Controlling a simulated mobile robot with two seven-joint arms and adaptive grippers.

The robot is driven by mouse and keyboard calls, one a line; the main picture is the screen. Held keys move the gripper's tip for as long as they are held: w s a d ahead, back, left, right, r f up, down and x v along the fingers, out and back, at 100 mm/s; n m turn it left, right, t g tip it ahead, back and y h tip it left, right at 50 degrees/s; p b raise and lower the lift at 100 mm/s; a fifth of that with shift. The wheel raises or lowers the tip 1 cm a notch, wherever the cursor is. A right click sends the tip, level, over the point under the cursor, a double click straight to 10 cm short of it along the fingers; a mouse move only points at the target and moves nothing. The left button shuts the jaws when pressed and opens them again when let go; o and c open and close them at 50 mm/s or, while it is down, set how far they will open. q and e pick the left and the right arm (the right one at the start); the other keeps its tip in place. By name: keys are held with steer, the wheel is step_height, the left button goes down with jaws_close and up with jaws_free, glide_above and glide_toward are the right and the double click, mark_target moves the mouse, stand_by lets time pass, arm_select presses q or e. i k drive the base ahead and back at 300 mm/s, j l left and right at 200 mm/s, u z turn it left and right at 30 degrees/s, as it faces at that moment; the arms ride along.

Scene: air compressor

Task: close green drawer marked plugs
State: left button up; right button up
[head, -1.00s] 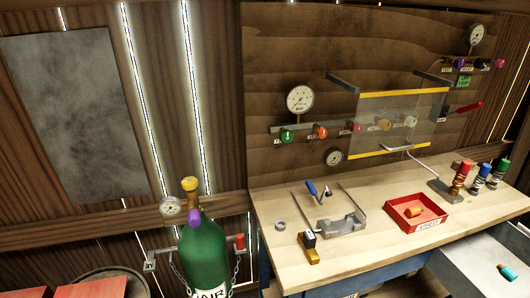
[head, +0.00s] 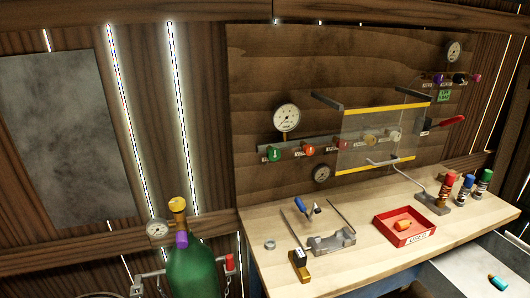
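An open drawer (head: 462,268) juts out below the right end of the workbench, at the lower right of the head view. Its inside is pale grey, and a teal plug-like piece with a yellowish end (head: 497,283) lies in it. The drawer's front is cut off by the picture's edge, so I see neither green on it nor a plugs label. Neither of my grippers is in view.
The wooden workbench (head: 375,265) carries a red tray (head: 402,239) with an orange piece, a metal fixture (head: 333,241), and several coloured spring-like parts at right. A clear yellow-edged panel (head: 380,138) hangs before the wall. A green tank (head: 192,272) stands left.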

mark_target(463, 271)
steer(key=z, duration=2)
steer(key=i+l+u, duration=0.45)
steer(key=l+u, duration=0.2)
steer(key=l, duration=0.1)
